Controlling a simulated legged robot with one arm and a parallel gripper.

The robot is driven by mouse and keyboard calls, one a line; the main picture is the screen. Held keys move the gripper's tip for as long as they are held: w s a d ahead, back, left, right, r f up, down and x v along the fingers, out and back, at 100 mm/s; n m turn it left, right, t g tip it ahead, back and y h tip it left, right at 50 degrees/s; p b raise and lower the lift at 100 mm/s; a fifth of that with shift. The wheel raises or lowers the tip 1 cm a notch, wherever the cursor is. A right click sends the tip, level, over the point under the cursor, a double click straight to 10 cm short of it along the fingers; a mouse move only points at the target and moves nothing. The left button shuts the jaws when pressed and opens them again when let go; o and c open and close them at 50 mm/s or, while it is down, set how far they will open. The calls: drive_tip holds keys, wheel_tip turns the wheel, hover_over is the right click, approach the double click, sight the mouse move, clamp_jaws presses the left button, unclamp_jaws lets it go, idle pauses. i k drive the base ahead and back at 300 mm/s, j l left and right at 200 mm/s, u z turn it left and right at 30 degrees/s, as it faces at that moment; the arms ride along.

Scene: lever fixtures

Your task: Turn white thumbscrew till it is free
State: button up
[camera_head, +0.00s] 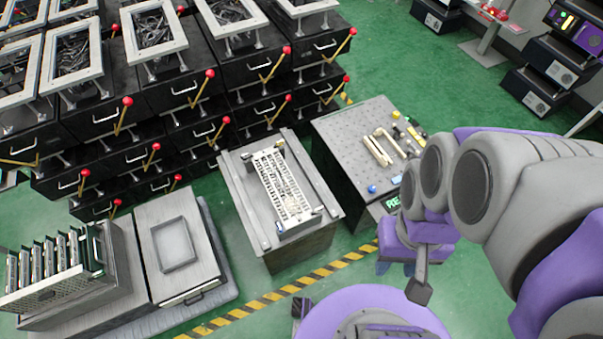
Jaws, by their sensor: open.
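My gripper (403,279) hangs from my grey and purple arm at the lower right, over the green floor in front of the benches. Its jaws are open and empty, and it touches none of the benches. I cannot make out a white thumbscrew for certain. A pale slotted unit (283,187) lies on the middle bench (248,202), with small light and dark parts at its ends that are too small to tell apart. The gripper is to the right of and nearer than this unit. My arm hides part of the area at the right.
A dark perforated bench (345,128) with beige bars (377,150) and small parts stands right of the middle bench. A rack of upright cards (50,262) and a grey bench (172,248) stand left. Black drawer units with red-knobbed levers (127,102) fill the back. Green floor is free in front.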

sight(318, 210)
drive_tip(key=i+u, duration=0.2)
drive_tip(key=u, duration=0.3)
drive_tip(key=i+u, duration=0.15)
drive_tip(key=u, duration=0.35)
